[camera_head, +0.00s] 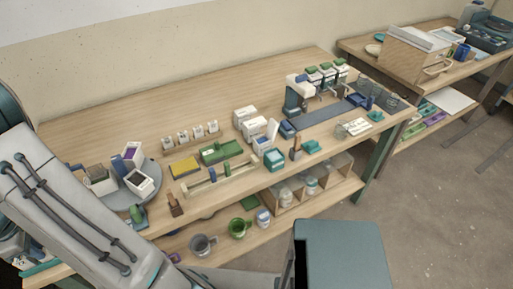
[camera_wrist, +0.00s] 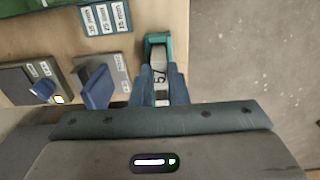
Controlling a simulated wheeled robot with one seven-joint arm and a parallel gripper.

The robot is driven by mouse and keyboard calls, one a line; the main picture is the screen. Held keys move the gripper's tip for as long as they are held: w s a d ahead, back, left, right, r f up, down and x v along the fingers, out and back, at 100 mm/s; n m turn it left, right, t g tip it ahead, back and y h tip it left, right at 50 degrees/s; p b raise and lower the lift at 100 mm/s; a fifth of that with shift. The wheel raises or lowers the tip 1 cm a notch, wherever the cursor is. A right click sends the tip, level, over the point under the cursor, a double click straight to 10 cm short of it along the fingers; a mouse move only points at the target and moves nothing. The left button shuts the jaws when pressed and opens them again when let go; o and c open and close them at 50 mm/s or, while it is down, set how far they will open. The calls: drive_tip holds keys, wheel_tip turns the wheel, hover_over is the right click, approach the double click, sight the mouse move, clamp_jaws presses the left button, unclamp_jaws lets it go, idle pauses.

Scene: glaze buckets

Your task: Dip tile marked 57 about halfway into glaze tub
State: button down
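In the wrist view, the tile marked 57 (camera_wrist: 159,76) is a narrow pale and grey piece with dark digits turned sideways. My gripper (camera_wrist: 159,88) has its two blue fingers close on either side of it and appears shut on it. A teal piece (camera_wrist: 157,40) frames the tile's far end; whether it touches the tile is unclear. In the head view, white tubs stand on a round grey turntable at the left: one with purple contents (camera_head: 132,153) and one with dark brown contents (camera_head: 139,181). Which is the glaze tub is unclear. My fingers are not seen there.
In the wrist view, a box labelled in millimetres (camera_wrist: 105,18) and a grey stand with a blue part (camera_wrist: 97,86) lie left of the tile; floor shows at right. In the head view, the wooden bench (camera_head: 110,115) is clear along its back left.

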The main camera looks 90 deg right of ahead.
drive_tip(key=shift+r+p, duration=2.85)
drive_tip(key=shift+r, duration=0.95)
